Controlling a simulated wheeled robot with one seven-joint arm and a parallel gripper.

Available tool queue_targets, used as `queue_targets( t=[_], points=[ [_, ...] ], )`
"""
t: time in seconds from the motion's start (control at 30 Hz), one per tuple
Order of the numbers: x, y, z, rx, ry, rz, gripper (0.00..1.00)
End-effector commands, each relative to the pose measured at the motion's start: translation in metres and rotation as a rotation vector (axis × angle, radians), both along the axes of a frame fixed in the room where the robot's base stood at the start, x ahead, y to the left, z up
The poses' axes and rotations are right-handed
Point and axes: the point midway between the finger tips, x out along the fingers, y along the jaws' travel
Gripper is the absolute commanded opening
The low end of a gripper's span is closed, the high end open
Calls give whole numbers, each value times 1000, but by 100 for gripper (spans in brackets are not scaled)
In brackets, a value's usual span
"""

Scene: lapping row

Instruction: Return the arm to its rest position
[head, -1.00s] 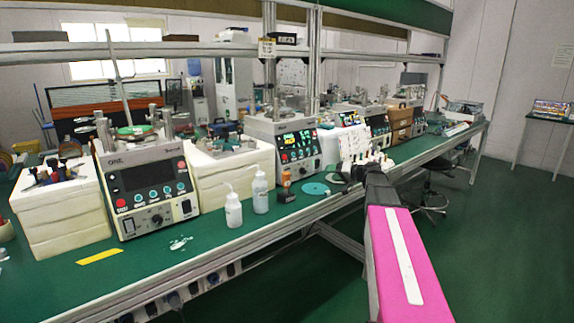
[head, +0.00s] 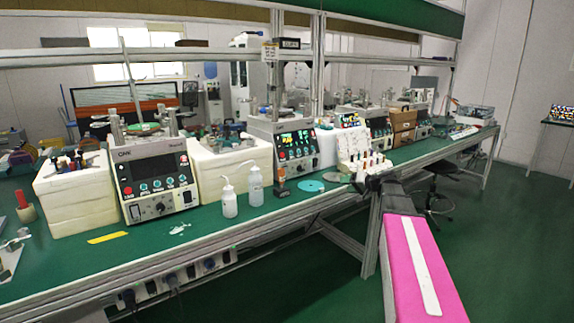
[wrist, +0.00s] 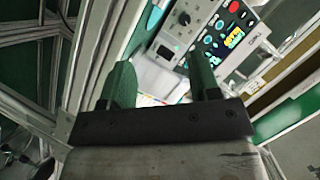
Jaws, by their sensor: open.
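My arm, with its pink link, reaches out from the lower right of the head view toward the bench's front edge. Its far end is dark, and the fingers cannot be made out there. In the wrist view my gripper (wrist: 162,88) is open, with two green fingers wide apart and nothing between them. Beyond the fingers, a white rack and a machine's control panel (wrist: 225,35) show on the bench.
A green bench (head: 130,265) runs along the row with lapping machines (head: 155,180), white blocks (head: 75,205) and two white bottles (head: 229,200). A dark stool (head: 437,200) is beyond. The floor at right is clear.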

Motion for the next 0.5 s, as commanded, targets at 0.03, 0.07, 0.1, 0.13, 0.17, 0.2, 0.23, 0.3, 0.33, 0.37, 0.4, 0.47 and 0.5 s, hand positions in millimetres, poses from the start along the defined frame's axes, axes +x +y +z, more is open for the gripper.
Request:
queue_targets(
  t=[0.03,0.07,0.1,0.13,0.17,0.2,0.23,0.3,0.33,0.37,0.4,0.47,0.5],
  points=[
    [-6,5,-7,-12,18,5,57],
    [-9,7,-11,-21,29,8,57],
    [-13,11,-17,-34,45,11,57],
    [-16,14,-22,-43,57,13,57],
    [-20,17,-28,-54,72,17,57],
    [-25,21,-35,-71,93,21,57],
    [-30,24,-42,-85,108,24,57],
    [-41,32,-57,-119,150,30,57],
    [-47,36,-64,-136,169,34,57],
    [-53,40,-71,-154,191,37,57],
    [-62,45,-82,-180,220,42,57],
    [-79,53,-100,-229,270,49,57],
    [-92,59,-114,-268,310,56,57]
  ],
)
